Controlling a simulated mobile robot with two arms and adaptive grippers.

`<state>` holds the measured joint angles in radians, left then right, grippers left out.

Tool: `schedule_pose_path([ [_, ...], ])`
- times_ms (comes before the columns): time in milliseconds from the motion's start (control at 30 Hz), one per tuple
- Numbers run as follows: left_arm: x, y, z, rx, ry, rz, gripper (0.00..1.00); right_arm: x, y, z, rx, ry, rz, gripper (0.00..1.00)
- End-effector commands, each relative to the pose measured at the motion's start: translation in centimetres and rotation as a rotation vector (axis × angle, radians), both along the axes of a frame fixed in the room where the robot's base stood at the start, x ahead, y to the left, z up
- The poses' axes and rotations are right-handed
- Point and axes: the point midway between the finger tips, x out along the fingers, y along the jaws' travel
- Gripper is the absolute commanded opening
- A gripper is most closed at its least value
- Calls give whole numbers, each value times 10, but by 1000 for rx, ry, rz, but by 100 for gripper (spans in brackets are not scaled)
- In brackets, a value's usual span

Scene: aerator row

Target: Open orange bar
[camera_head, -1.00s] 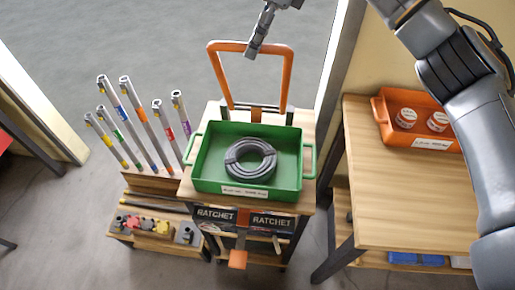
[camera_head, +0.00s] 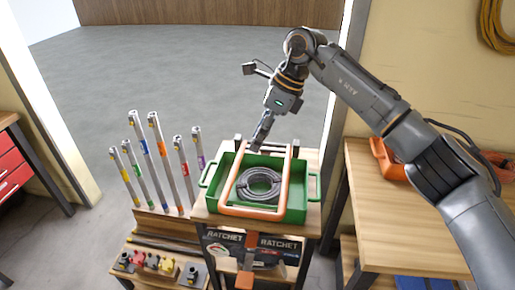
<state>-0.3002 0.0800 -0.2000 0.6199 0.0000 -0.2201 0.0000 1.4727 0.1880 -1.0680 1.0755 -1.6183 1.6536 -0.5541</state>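The orange bar (camera_head: 253,212) is a U-shaped frame that lies folded down over the green tray (camera_head: 296,205). Its crosspiece is at the tray's front edge, and its two sides run back to the hinge end behind the tray. A coil of grey hose (camera_head: 258,184) lies in the tray, inside the bar's outline. My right gripper (camera_head: 257,146) points down above the back of the tray, between the bar's sides. Its fingers look together with nothing between them. I cannot tell whether it touches the bar. My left gripper is out of view.
A rack of upright coloured-band tubes (camera_head: 162,146) stands left of the tray. Small knobs (camera_head: 152,262) sit on the shelf below. A wooden table (camera_head: 420,220) with an orange bin (camera_head: 386,162) is at the right, under my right arm. The floor behind is clear.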

Motion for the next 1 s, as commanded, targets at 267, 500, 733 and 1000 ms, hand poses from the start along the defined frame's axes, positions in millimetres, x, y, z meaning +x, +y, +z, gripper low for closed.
schedule_pose_path([
  [267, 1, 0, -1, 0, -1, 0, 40, -1, 0, -5, 0, 0, 0, 42],
  [500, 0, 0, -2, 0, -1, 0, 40, -4, 9, -9, 36, 7, 6, 42],
  [733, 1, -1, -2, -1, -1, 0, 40, -48, 107, -17, 545, 138, -24, 42],
  [1000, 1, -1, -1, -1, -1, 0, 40, -68, 137, 59, 1389, 515, -413, 42],
])
